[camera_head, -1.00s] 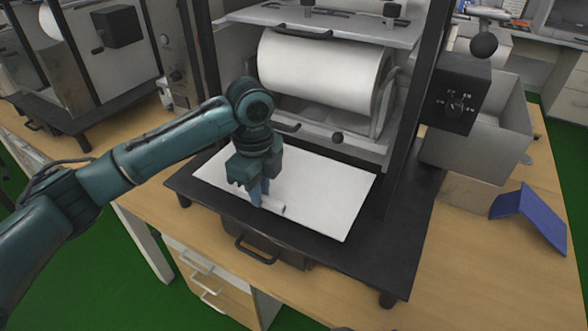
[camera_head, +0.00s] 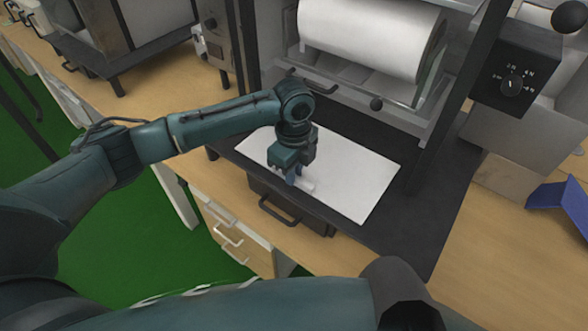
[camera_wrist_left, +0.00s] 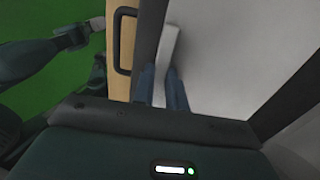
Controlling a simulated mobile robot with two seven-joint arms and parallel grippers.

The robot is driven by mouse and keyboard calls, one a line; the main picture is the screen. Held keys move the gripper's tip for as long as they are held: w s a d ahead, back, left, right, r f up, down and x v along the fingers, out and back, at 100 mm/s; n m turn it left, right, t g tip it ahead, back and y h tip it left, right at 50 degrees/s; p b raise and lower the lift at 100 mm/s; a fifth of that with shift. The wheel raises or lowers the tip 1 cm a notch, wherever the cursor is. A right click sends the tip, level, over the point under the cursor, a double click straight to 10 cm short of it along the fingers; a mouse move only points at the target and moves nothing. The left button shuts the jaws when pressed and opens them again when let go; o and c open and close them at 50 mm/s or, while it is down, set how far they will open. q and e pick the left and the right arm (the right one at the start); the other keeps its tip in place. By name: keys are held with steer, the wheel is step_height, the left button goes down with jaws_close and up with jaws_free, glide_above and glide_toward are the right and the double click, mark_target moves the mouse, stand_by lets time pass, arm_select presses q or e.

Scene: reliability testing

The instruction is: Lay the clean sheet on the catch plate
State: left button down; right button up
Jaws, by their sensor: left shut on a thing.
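The white sheet (camera_head: 355,185) lies flat on the black catch plate (camera_head: 430,215) in front of the roller machine. It also shows in the left wrist view (camera_wrist_left: 235,50). My left gripper (camera_head: 292,180) points down at the sheet's front edge and is shut on a small pale strip (camera_head: 307,186) there. In the left wrist view the two blue fingers (camera_wrist_left: 162,88) stand on either side of this strip (camera_wrist_left: 170,45). The fingers hide part of it. I cannot tell whether the strip is joined to the sheet. My right gripper is not in view.
A white roll (camera_head: 372,35) sits in the machine behind the plate. A dark drawer with a handle (camera_head: 279,212) is below the plate's front. A dial box (camera_head: 515,75) is at the right, and a blue folded piece (camera_head: 560,200) lies on the wooden table.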

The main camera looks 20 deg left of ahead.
arm_select(q)
steer(key=shift+f, duration=0.15)
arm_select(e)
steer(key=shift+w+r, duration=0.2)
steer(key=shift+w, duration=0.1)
arm_select(q)
steer(key=c, duration=1.4)
jaws_free()
steer(key=shift+c, duration=0.2)
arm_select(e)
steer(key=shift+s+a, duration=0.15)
arm_select(q)
step_height(320, 180, up, 12)
